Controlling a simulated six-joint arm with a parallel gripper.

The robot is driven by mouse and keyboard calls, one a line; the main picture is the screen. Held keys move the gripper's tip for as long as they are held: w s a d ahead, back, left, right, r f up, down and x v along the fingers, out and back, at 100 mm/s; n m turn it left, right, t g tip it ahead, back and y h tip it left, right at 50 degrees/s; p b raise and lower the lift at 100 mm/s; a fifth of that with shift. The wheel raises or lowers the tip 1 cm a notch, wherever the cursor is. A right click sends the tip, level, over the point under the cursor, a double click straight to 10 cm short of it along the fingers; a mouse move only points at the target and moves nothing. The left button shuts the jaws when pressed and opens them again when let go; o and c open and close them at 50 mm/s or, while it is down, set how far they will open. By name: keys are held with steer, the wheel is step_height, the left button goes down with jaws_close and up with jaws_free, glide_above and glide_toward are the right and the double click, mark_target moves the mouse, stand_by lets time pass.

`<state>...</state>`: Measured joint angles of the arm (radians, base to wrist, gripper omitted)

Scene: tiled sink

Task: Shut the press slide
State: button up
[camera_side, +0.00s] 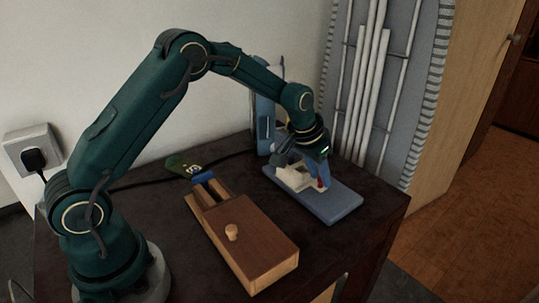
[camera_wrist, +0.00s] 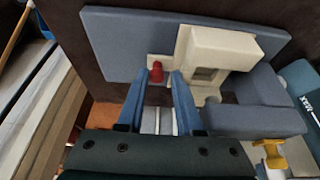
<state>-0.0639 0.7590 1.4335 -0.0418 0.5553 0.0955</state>
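The press has a flat blue-grey base (camera_side: 338,203), a blue-grey upright (camera_side: 264,122) and a cream slide part (camera_side: 291,178). The base (camera_wrist: 112,42) and cream part (camera_wrist: 222,48) also show in the wrist view. A small red piece (camera_side: 321,184) stands by the cream part, seen as a red peg (camera_wrist: 157,72) in the wrist view. My gripper (camera_side: 318,172) points down over the base. Its blue fingertips (camera_wrist: 160,77) are apart, with the red piece between or just beyond them. I cannot tell whether they touch it.
A wooden box (camera_side: 262,249) with a round knob (camera_side: 231,232) lies in front of the press to the left. A small green object (camera_side: 183,165) and a black cable lie behind it. The dark table's right edge is close to the press base. A ribbed panel stands behind.

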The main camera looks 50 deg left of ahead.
steer(key=shift+v, duration=2.55)
steer(key=shift+r, duration=0.3)
steer(key=s+d+r+t, duration=0.25)
steer(key=s+r, duration=0.55)
steer(key=r, duration=0.4)
steer(key=s+f, duration=0.2)
steer(key=s, duration=0.6)
steer(key=s+f+g, duration=0.1)
steer(key=s+f, duration=0.2)
steer(key=s, duration=0.6)
steer(key=shift+a, duration=0.15)
